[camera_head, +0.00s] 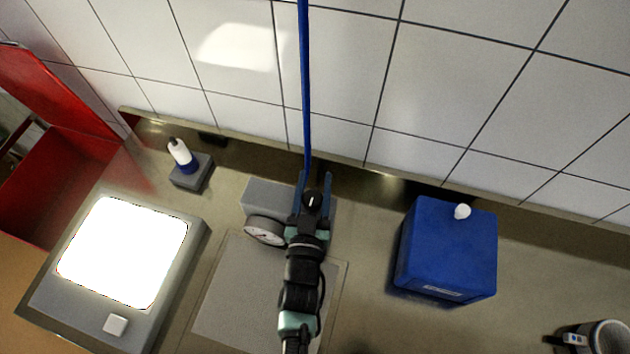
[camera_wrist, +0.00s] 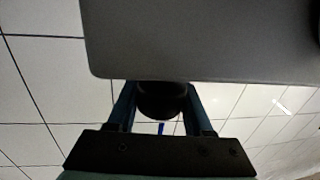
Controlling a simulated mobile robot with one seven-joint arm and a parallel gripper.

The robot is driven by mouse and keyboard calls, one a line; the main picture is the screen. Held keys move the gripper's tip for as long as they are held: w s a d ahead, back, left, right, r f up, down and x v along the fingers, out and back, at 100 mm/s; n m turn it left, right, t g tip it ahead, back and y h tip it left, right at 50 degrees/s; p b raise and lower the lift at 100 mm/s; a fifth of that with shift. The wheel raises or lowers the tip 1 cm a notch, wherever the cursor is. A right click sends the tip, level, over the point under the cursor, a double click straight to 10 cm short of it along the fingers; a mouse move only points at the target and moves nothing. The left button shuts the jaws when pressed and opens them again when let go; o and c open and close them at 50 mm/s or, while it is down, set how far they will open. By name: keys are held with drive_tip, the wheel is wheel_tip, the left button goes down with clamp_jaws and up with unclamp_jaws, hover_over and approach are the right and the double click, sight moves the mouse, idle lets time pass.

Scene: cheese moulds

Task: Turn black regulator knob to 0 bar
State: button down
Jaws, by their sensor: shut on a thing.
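The black regulator knob (camera_wrist: 162,100) shows in the wrist view between the two fingers of my gripper (camera_wrist: 163,108). My gripper is shut on it, one finger on each side. In the head view my gripper (camera_head: 313,190) is over the grey regulator block (camera_head: 268,193), and the arm hides most of the knob. A round white-faced gauge (camera_head: 265,231) sits at the front left of the block. Its needle is too small to read. The grey block also fills the upper part of the wrist view (camera_wrist: 200,40).
A blue hose (camera_head: 305,80) rises behind my gripper along the tiled wall. A blue box (camera_head: 445,250) with a white knob stands to the right. A lit panel (camera_head: 123,252), a small bottle (camera_head: 181,153) on a grey stand and a red bin (camera_head: 60,180) are to the left.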

drive_tip(key=shift+f, duration=0.2)
drive_tip(key=c, duration=0.6)
unclamp_jaws()
drive_tip(key=o, duration=0.3)
drive_tip(key=shift+r, duration=0.15)
drive_tip(key=s+a+b, duration=0.1)
drive_tip(key=s+b, duration=0.2)
drive_tip(key=s, duration=1)
drive_tip(key=shift+a, duration=0.4)
